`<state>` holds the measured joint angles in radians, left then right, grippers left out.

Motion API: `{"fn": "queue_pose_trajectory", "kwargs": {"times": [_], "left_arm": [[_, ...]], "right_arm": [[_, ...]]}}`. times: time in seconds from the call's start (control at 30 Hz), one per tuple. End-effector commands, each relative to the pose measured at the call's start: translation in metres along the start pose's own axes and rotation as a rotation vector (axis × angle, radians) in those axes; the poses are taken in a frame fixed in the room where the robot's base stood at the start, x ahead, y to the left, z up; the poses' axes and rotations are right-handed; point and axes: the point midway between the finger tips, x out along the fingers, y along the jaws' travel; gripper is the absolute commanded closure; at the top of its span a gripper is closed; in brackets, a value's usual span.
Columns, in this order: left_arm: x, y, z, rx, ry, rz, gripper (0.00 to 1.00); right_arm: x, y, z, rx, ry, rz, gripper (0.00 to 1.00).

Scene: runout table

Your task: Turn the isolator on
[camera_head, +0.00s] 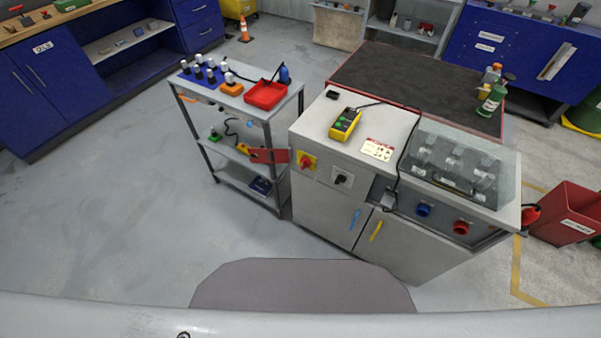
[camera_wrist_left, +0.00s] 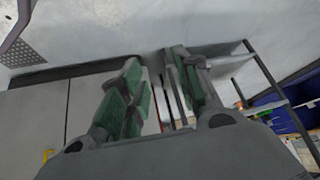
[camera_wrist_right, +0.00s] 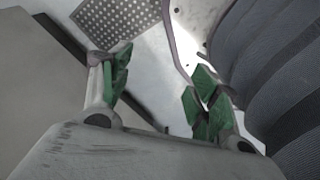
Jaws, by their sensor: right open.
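The isolator (camera_head: 306,162), a red rotary knob on a yellow plate, is on the upper left of the grey machine's front. Its exact knob angle is too small to read. A black rotary knob (camera_head: 342,180) on a pale plate is to its right. Neither gripper shows in the head view. In the left wrist view my left gripper (camera_wrist_left: 152,85) has its green-padded fingers apart, with a narrow gap and no clear object held. In the right wrist view my right gripper (camera_wrist_right: 163,75) is open and empty. The isolator is not clear in either wrist view.
The machine (camera_head: 325,212) carries a yellow pendant (camera_head: 345,124), blue (camera_head: 424,210) and red (camera_head: 461,227) knobs and a clear cover (camera_head: 455,165). A red flat piece (camera_head: 268,156) is just left of the isolator, by the trolley (camera_head: 248,184). Floor at left is clear.

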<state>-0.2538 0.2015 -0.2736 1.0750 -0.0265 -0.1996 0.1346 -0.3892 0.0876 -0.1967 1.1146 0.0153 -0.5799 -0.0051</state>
Motion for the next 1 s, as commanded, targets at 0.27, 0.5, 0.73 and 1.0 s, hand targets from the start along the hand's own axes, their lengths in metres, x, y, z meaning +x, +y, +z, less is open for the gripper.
{"fn": "queue_pose_trajectory", "kwargs": {"times": [0.27, 0.5, 0.73, 1.0], "left_arm": [[0.018, -0.003, -0.061, 0.009, 0.131, 0.008, 0.67], [0.022, 0.0, -0.112, 0.016, 0.239, 0.021, 0.67], [0.02, 0.005, -0.159, 0.025, 0.342, 0.039, 0.67], [0.009, 0.016, -0.21, 0.035, 0.462, 0.067, 0.67]], "right_arm": [[0.007, -0.003, -0.028, 0.001, 0.015, -0.006, 0.39], [0.006, -0.006, -0.051, 0.001, 0.026, -0.012, 0.39], [0.002, -0.009, -0.069, 0.001, 0.035, -0.018, 0.39], [-0.006, -0.013, -0.089, 0.001, 0.048, -0.026, 0.39]]}}
